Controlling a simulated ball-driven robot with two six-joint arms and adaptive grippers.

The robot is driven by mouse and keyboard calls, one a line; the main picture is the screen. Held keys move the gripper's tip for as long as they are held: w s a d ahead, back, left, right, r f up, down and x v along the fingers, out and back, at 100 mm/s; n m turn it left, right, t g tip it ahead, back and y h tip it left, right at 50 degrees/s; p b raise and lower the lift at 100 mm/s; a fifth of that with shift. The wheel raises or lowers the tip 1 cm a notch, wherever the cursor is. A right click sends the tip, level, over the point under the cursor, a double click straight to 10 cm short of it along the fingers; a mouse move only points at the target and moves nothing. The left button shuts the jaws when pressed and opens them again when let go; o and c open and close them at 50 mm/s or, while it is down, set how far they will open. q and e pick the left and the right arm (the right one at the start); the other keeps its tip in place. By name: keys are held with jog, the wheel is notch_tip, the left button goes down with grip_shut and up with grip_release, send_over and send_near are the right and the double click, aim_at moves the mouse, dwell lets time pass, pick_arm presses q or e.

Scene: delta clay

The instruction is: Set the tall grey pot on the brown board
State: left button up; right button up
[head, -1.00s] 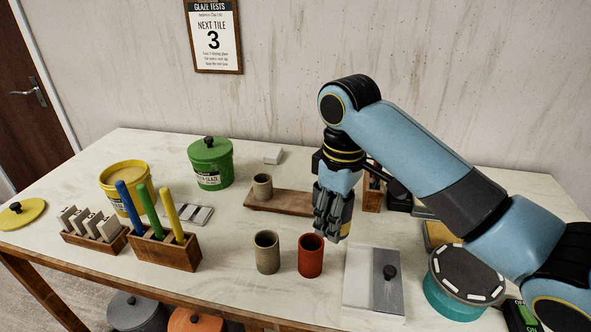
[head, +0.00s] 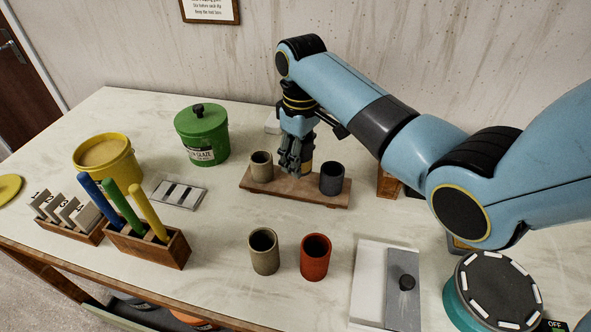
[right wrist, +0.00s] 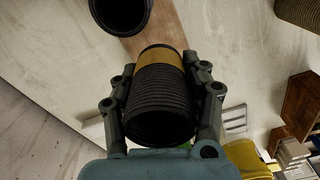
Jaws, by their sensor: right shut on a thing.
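My right gripper (right wrist: 162,100) is shut on a dark grey, ridged pot (right wrist: 163,118) with an ochre band; in the head view the gripper (head: 295,168) largely hides this pot. The brown board (head: 288,191) lies at the back middle of the table, and the held pot is over its middle. I cannot tell whether its base touches the board. A tan pot (head: 261,173) stands on the board's left end and a dark grey pot (head: 332,181) on its right end. My left gripper is not in view.
In front of the board stand a tan pot (head: 264,255) and a red pot (head: 315,260). A green bucket (head: 203,140) is behind left, a wooden tool rack (head: 150,247) front left, a grey-topped slab (head: 405,290) front right. The table between the board and front pots is clear.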

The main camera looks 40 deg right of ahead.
aim_at(296, 182)
jog(key=shift+w+a+f, duration=0.15)
jog(key=shift+w+f, duration=0.25)
jog(key=shift+w, duration=0.15)
jog(key=shift+f, duration=1.95)
jog(key=shift+f, duration=0.15)
jog(key=o, duration=1.1)
jog(key=shift+c, duration=0.2)
notch_tip(296, 182, up, 12)
jog(key=shift+r, duration=0.15)
